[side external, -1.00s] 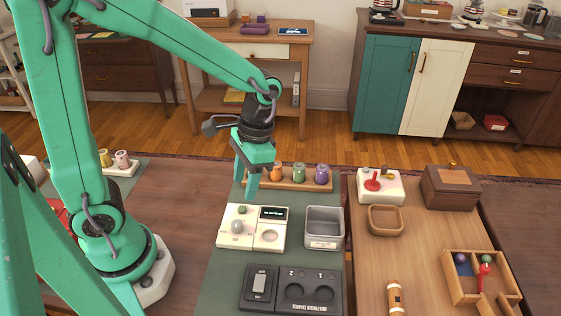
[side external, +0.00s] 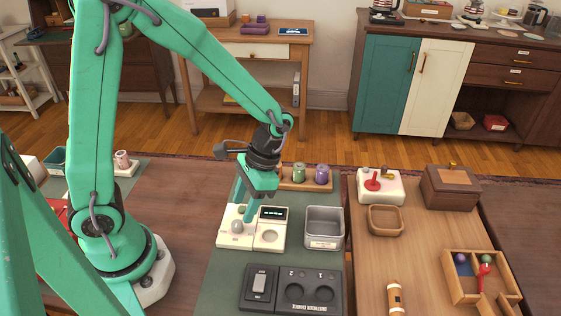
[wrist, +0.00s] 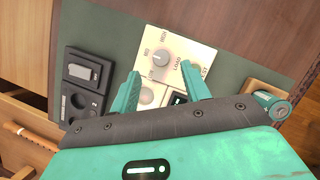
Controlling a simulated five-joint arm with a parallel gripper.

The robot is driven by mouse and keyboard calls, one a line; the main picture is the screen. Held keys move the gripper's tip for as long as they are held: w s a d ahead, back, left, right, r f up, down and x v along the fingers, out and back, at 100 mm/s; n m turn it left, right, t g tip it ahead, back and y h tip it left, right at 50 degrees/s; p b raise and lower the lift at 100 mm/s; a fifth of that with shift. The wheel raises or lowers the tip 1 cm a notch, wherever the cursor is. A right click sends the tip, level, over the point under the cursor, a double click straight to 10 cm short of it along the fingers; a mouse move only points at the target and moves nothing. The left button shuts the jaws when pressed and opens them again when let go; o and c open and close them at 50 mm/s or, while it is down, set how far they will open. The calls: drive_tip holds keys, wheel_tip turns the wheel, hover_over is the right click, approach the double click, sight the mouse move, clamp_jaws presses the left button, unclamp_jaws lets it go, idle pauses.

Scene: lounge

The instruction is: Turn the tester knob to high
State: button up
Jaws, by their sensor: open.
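The tester (side external: 254,244) is a cream box on the green mat, with a dark display, a green button and a round recess. Its grey knob (side external: 237,227) is at the front left; it also shows in the wrist view (wrist: 161,59). Printed words LOW, MID and HIGH stand around the knob there. I cannot tell where the knob points. My gripper (side external: 248,216) is low over the tester, just behind and right of the knob.
A grey bin (side external: 323,228) stands right of the tester. A black panel with a rocker switch (side external: 260,287) and round recesses lies in front. A wooden table with a red-lever box (side external: 377,190) is at right.

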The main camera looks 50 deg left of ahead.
sight(238, 223)
drive_tip(key=shift+x, duration=2.5)
drive_tip(key=shift+a, duration=0.1)
drive_tip(key=shift+w, duration=0.1)
drive_tip(key=c, duration=1)
